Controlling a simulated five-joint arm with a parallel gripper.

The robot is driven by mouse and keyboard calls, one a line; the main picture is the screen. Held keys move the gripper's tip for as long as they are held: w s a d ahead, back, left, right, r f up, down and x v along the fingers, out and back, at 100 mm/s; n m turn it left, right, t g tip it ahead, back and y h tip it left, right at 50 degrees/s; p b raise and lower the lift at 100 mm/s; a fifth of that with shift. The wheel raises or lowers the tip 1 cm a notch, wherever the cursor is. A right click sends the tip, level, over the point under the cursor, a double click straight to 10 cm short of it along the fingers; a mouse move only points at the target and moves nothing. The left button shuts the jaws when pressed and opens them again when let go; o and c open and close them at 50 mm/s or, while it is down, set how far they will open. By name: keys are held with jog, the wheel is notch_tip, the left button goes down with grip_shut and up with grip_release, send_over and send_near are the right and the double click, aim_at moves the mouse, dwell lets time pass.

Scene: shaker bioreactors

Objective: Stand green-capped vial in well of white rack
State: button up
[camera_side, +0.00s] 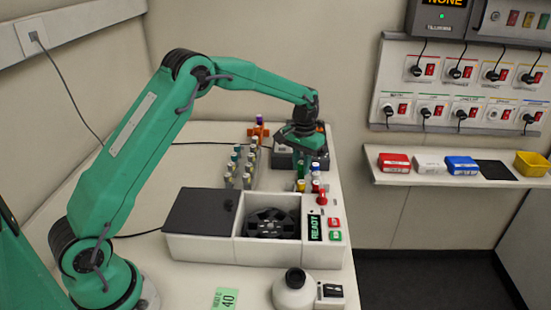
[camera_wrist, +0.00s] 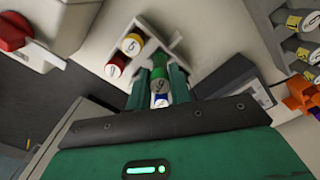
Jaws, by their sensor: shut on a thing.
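The green-capped vial (camera_wrist: 159,62) shows between the two fingers of my gripper (camera_wrist: 160,80) in the wrist view, and the gripper is shut on it. In the side view my gripper (camera_side: 301,165) hangs at the white rack (camera_side: 322,180), with the arm reaching down from above. The white rack (camera_wrist: 152,27) shows just beyond the fingers in the wrist view. The rack holds a yellow-capped vial (camera_wrist: 132,44) and a red-capped vial (camera_wrist: 116,66) beside the fingers. The lower end of the green-capped vial is hidden, so I cannot tell whether it is in a well.
A grey rack of several vials (camera_side: 241,168) stands to the left. An orange holder (camera_side: 258,132) stands behind it. A small blue-and-white disc (camera_wrist: 160,101) shows low between the fingers.

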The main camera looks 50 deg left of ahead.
aim_at(301, 168)
jog(key=shift+f, duration=1.65)
dwell(1.0)
jog(key=o, duration=0.8)
jog(key=shift+o, duration=0.2)
jog(key=shift+r, duration=0.1)
jog(key=shift+r, duration=3.4)
